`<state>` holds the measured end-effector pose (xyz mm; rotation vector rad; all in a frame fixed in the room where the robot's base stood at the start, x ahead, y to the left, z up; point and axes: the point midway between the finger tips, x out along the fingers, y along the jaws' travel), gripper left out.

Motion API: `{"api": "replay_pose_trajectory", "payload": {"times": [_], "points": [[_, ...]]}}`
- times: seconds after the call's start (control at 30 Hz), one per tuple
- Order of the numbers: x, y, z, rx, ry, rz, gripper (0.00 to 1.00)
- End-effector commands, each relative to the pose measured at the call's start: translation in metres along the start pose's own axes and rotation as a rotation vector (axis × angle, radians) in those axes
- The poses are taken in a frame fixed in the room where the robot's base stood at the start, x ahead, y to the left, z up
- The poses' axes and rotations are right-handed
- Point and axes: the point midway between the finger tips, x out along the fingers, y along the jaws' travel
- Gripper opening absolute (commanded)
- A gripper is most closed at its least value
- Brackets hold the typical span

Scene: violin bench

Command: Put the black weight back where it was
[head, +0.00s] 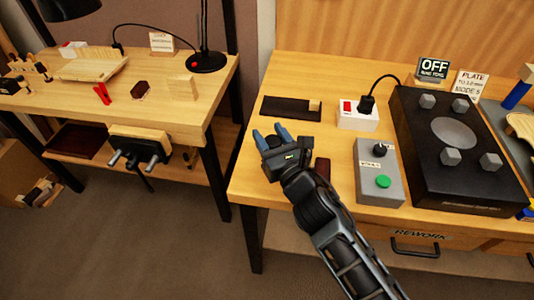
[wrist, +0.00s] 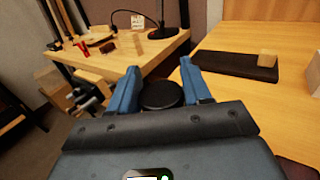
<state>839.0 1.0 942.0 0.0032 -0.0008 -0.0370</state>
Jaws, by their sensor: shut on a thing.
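My gripper (head: 270,137) is over the left end of the right bench (head: 247,182), its blue fingers pointing away from me. In the wrist view, the fingers (wrist: 160,92) are shut on the black weight (wrist: 161,96), a round dark disc held between them. The weight is hard to make out in the head view. A dark brown mat (head: 283,107) with a small wooden block (head: 314,106) on it lies just beyond my gripper; they also show right of the fingers in the wrist view (wrist: 232,66). The pictures do not show which spot the weight came from.
On the right bench stand a white socket box (head: 357,117), a grey control box (head: 379,183) with a green button, and a black plate machine (head: 453,170) with several grey knobs. A dark brown piece (head: 322,168) lies beside my wrist. A gap separates the left bench (head: 190,105).

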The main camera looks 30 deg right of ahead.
Motion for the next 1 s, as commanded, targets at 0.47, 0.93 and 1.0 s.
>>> {"api": "replay_pose_trajectory", "payload": {"times": [0.47,0.93,1.0], "points": [[0.002,0.006,-0.035,0.001,-0.003,-0.003,0.00],[0.002,0.008,-0.045,0.000,-0.003,-0.001,0.00],[0.002,0.008,-0.048,0.000,-0.003,-0.001,0.00]]}}
